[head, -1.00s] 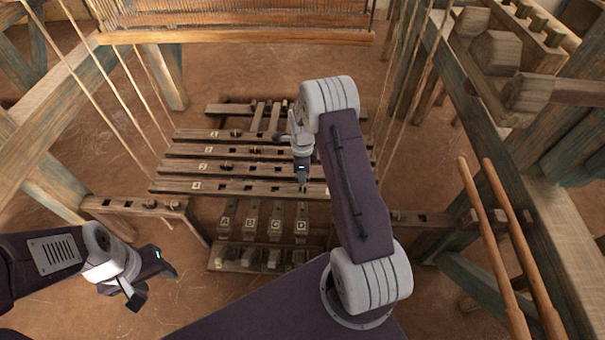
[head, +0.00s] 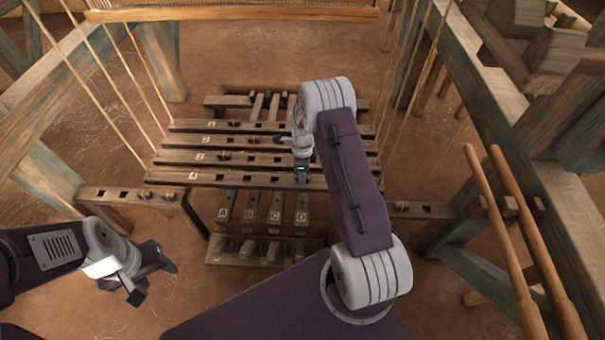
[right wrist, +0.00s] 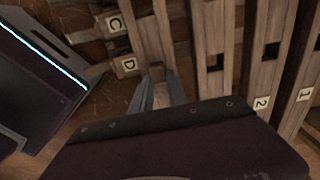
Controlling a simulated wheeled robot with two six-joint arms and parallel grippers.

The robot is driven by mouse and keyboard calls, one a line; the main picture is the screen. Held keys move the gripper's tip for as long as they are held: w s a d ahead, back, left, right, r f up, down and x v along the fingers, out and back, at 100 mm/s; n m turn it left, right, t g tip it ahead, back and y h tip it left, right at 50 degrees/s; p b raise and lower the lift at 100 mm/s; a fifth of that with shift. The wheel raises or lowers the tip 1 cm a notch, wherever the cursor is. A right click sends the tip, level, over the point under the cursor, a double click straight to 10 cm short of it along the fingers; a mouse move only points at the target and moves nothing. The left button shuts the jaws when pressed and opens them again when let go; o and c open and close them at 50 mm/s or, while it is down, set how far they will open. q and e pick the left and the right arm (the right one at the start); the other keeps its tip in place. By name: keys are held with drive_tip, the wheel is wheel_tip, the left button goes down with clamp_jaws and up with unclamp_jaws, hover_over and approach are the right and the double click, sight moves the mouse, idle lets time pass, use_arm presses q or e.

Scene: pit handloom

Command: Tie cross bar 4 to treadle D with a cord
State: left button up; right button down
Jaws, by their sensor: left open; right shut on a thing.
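Cross bar 4 (head: 235,181) is the nearest of several parallel wooden bars and carries a small "4" label. Treadle D (head: 302,203), with a "D" label, lies below it at the right end of the treadle row. My right gripper (head: 302,178) is at cross bar 4, above treadle D. In the right wrist view its fingers (right wrist: 159,92) meet cross bar 4 (right wrist: 150,38), beside the D label. My left gripper (head: 155,282) is open and empty, low at the left, away from the bars.
Cross bars 2 (right wrist: 265,55) and 1 (right wrist: 300,95) lie beyond. A slotted side rail (head: 130,195) stands left of the bars. Hanging cords (head: 125,85) run down at the left. Two round poles (head: 510,240) lean at the right. Bare floor surrounds the left gripper.

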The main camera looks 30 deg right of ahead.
drive_tip(key=c, duration=1.2)
unclamp_jaws()
drive_tip(key=shift+c, duration=0.2)
wheel_tip(320, 180, up, 9)
drive_tip(key=p, duration=0.5)
